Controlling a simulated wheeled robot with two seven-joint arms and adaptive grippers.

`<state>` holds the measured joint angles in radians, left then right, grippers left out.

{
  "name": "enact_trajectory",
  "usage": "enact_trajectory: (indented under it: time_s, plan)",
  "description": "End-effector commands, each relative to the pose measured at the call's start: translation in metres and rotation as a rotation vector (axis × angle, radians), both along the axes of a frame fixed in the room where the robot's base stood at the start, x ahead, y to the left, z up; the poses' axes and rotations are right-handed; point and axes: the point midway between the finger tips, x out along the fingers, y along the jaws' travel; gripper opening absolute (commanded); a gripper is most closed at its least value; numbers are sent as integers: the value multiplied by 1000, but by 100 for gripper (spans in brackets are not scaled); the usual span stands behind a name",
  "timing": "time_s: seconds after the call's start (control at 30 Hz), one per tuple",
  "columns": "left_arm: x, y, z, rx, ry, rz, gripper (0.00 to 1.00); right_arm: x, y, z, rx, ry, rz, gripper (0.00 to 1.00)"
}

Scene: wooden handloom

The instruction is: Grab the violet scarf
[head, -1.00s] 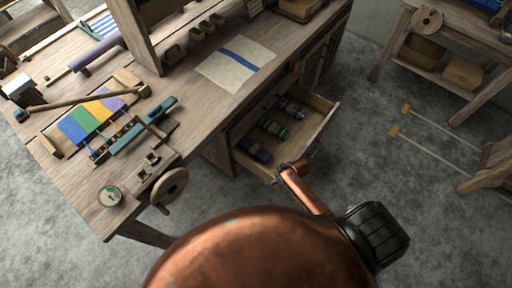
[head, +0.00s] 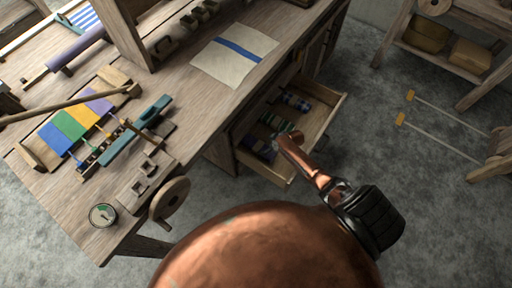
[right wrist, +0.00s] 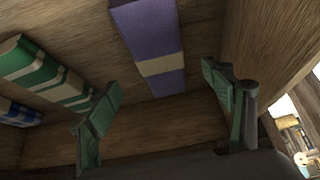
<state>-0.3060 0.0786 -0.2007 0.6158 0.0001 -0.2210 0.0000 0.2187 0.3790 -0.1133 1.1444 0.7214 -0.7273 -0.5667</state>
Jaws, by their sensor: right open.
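The violet scarf (right wrist: 150,45), folded with a cream band across it, lies in the open drawer (head: 318,132). In the head view the violet scarf (head: 259,151) is at the drawer's near left end, partly hidden by my arm. My right gripper (right wrist: 160,82) is open and empty, with its green fingertips apart. In the right wrist view the scarf shows beyond and between the fingertips, nearer the right one, with no contact visible. In the head view my right gripper (head: 277,138) is over the drawer's near end, mostly hidden. My left gripper is not in view.
A green striped scarf (right wrist: 45,75) and a blue striped one (right wrist: 18,112) lie beside the violet scarf. Wooden drawer walls stand close around. The loom table (head: 200,105) is left of the drawer.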

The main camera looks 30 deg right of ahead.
Motion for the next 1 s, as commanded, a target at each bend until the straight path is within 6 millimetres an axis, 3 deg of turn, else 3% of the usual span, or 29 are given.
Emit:
enact_trajectory:
  time_s: [0.53, 0.87, 1.0]
  plan:
    - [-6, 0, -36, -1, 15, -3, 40, 35, 16, -58, 3, 2, -1, 74]
    - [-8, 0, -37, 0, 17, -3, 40, 41, 18, -60, 2, -2, 1, 74]
    - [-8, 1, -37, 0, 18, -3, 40, 41, 19, -60, 1, -2, 1, 65]
